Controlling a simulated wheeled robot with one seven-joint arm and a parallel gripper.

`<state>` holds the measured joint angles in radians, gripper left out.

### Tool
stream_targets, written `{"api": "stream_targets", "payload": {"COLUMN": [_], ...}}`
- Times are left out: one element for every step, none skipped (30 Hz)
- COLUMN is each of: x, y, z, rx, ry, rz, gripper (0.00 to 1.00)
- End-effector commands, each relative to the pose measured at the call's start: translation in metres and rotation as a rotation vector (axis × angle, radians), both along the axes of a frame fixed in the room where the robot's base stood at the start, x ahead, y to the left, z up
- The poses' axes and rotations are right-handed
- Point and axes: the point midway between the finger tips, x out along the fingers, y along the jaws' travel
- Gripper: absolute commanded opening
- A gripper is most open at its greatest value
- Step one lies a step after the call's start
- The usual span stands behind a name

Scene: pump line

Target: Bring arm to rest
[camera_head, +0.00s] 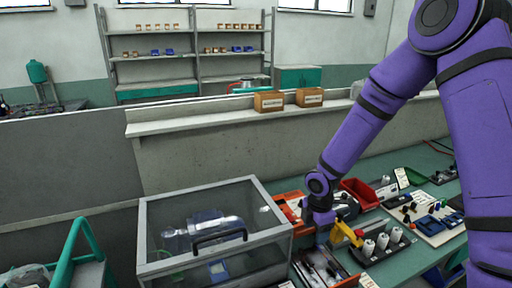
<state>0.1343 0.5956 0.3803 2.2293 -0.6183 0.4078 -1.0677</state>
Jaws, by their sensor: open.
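My purple arm (365,125) reaches down from the upper right to the green workbench (420,252). My gripper (322,236) is at its lower end, low over the bench, just right of the clear-lidded case. It is open; its fingers are small and partly lost among the things around it. A yellow part (346,234) shows just right of the gripper; I cannot tell whether they touch.
The clear case (158,265) with a black handle stands left of the gripper. A red bin (360,193), a rack of white cylinders (385,241) and a white board (425,218) with small parts crowd the bench. A ledge with two brown boxes (269,101) runs behind.

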Motion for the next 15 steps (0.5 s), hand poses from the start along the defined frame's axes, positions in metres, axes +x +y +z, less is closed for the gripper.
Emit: {"api": "stream_targets", "payload": {"x": [0.000, 0.000, -0.001, -0.002, -0.004, -0.006, -0.008, -0.010, -0.014, -0.016, -0.019, -0.023, -0.027, -0.031, -0.036], "y": [-0.004, -0.007, -0.012, -0.015, -0.018, -0.022, -0.026, -0.029, -0.033, -0.036, -0.038, -0.042, -0.044, -0.047, -0.050], "z": [0.014, 0.023, 0.035, 0.045, 0.055, 0.068, 0.078, 0.087, 0.100, 0.109, 0.118, 0.130, 0.139, 0.148, 0.160], "rx": [-0.014, -0.022, -0.034, -0.042, -0.050, -0.058, -0.065, -0.070, -0.075, -0.079, -0.081, -0.083, -0.083, -0.084, -0.082], "ry": [-0.018, -0.027, -0.041, -0.052, -0.063, -0.078, -0.090, -0.102, -0.117, -0.129, -0.140, -0.157, -0.167, -0.177, -0.195], "rz": [-0.037, -0.064, -0.105, -0.140, -0.173, -0.220, -0.255, -0.292, -0.339, -0.374, -0.412, -0.458, -0.494, -0.530, -0.579], "gripper": [0.62, 0.62, 0.62, 0.62, 0.62, 0.62, 0.62, 0.62, 0.62, 0.62, 0.62, 0.62, 0.62, 0.62, 0.62]}}
